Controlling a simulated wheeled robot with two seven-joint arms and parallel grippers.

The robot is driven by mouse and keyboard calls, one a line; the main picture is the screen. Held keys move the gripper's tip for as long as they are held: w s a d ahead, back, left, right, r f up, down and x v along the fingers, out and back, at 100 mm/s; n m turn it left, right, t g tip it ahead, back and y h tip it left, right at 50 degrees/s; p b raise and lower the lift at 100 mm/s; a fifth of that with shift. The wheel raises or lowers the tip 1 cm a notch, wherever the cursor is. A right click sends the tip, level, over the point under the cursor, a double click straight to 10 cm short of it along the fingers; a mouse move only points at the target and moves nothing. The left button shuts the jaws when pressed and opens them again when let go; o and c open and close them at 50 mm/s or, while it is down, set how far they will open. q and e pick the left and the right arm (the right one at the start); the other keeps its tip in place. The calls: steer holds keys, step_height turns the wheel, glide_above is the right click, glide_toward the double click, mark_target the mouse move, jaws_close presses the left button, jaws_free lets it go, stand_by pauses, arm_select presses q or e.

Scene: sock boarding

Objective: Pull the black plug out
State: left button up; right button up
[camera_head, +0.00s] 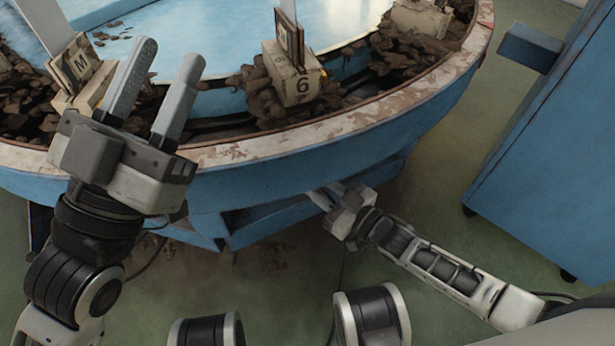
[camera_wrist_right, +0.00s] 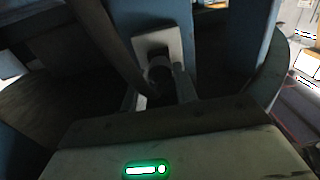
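In the right wrist view a pale square socket plate (camera_wrist_right: 157,42) is on a blue upright. A dark round plug (camera_wrist_right: 160,75) sits at its lower part, in deep shadow. My right gripper (camera_wrist_right: 160,98) has its fingers on either side of the plug. Whether they touch it I cannot tell. In the head view the right gripper (camera_head: 326,195) reaches under the round table's rim, and the plug is hidden there. My left gripper (camera_head: 160,85) is open and empty, fingers pointing up over the table's near left rim.
The round blue table (camera_head: 340,128) carries heaps of dark socks (camera_head: 262,105) and wooden blocks, one marked 6 (camera_head: 292,75) and one marked M (camera_head: 85,88). A tall blue cabinet (camera_head: 560,150) stands at the right. Green floor between table and cabinet is clear.

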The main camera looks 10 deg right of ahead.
steer(key=shift+x, duration=1.05)
steer(key=shift+x, duration=0.95)
steer(key=shift+s+d+f, duration=0.1)
steer(key=shift+s, duration=0.05)
stand_by(0.4)
steer(key=c, duration=0.5)
steer(key=o, duration=0.7)
steer(key=shift+c, duration=0.2)
steer(key=p+v, duration=0.3)
steer(key=v, duration=0.5)
steer(key=shift+d, duration=0.1)
